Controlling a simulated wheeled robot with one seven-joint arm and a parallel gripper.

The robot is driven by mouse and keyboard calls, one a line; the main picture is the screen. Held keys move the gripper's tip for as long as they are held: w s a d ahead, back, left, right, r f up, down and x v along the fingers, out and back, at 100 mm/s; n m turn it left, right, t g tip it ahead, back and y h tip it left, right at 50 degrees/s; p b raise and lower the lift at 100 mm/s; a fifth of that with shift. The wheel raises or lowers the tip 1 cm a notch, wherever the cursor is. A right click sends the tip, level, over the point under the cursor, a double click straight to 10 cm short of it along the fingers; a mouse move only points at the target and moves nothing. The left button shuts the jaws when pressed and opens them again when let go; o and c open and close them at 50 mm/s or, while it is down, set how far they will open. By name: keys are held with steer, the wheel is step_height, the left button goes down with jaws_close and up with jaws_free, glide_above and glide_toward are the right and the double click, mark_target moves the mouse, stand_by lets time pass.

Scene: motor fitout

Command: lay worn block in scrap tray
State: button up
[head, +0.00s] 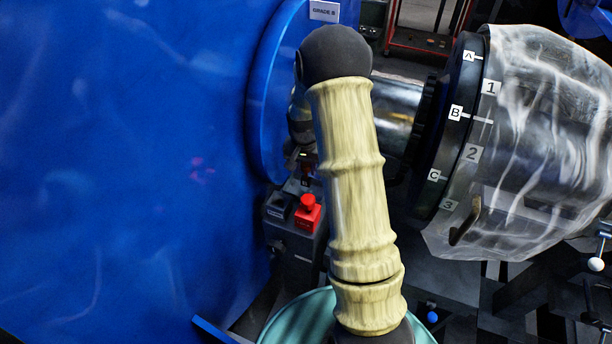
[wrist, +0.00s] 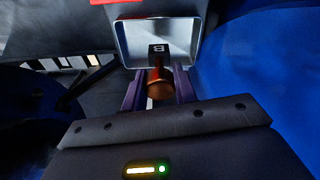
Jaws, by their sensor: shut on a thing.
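In the wrist view my gripper (wrist: 159,88) is shut on a copper-brown block (wrist: 160,88), with one dark purple finger on each side of it. A black piece marked with a B-like letter shows just beyond the block's top; I cannot tell whether it is part of the block. A shallow silver metal tray (wrist: 128,45) with a raised rim lies beyond the fingertips, and the block shows in front of its near edge. I cannot tell how high the block is over the tray. In the head view my sleeved arm hides most of the gripper area, and the block and tray cannot be made out.
A large blue housing (head: 130,150) fills the left of the head view. A metal shaft (head: 397,110) runs to a black disc (head: 462,120) lettered A, B, C, beside a plastic-wrapped machine part (head: 545,140). A control box with a red button (head: 308,210) stands below the shaft.

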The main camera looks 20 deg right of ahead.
mark_target(306, 178)
step_height(306, 178, down, 3)
steer(key=shift+f, duration=0.15)
steer(key=shift+w+f, duration=0.15)
steer(key=shift+f, duration=0.05)
steer(key=shift+a, duration=0.2)
steer(key=shift+s+d+f, duration=0.1)
steer(key=shift+s, duration=0.1)
steer(key=o, duration=1)
steer(key=shift+w, duration=0.1)
steer(key=shift+o, duration=0.2)
steer(key=shift+d, duration=0.15)
